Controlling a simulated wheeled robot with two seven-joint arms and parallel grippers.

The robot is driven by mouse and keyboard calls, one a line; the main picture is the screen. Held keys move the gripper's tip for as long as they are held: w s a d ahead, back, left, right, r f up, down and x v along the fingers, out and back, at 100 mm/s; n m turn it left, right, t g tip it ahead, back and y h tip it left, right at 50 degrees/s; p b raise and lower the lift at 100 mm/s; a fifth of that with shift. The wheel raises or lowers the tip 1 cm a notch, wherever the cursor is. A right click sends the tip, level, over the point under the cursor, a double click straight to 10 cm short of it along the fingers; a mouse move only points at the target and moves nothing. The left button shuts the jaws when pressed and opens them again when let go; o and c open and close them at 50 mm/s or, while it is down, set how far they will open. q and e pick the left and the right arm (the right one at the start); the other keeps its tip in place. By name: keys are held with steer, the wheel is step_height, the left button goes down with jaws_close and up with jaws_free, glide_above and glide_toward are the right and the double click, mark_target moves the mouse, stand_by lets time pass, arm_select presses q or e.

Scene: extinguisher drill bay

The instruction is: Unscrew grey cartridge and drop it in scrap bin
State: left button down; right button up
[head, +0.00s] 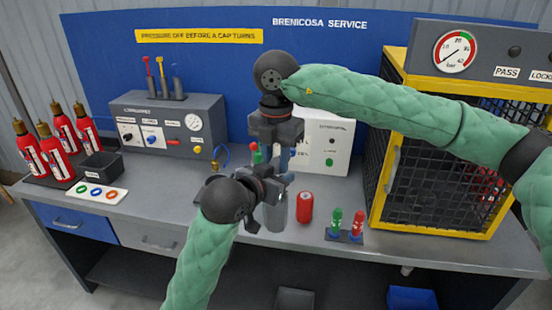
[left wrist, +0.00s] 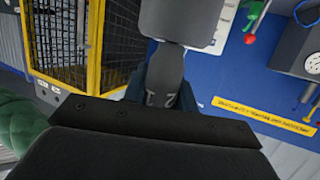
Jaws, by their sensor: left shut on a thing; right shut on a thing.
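The grey cartridge (head: 276,213) appears as a pale grey cylinder at the middle of the bench, just below my left gripper (head: 281,181). My left gripper is shut; in the left wrist view the broad grey body (left wrist: 185,22) lies just past its fingers, with a darker narrow part between them. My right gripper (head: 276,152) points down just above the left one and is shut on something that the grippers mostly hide. Whether the cylinder's base touches the bench is unclear. A grey open bin (head: 295,298) stands below the front edge; I cannot read a label.
A red can (head: 305,207) stands right of the cylinder. A small rack holds a green cartridge (head: 337,221) and a red cartridge (head: 357,225). A yellow-framed cage (head: 384,180) bounds the right side. Several red extinguishers (head: 56,152) stand left. A blue bin (head: 411,298) is below.

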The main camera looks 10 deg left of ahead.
stand_by(0.3)
steer(key=o, duration=1.1)
steer(key=shift+r, duration=0.1)
steer(key=shift+o, duration=0.3)
steer(key=shift+r, duration=2.2)
step_height(320, 180, up, 6)
steer(key=n, duration=0.2)
step_height(320, 180, down, 11)
steer(key=shift+f, duration=0.1)
steer(key=shift+c, duration=0.4)
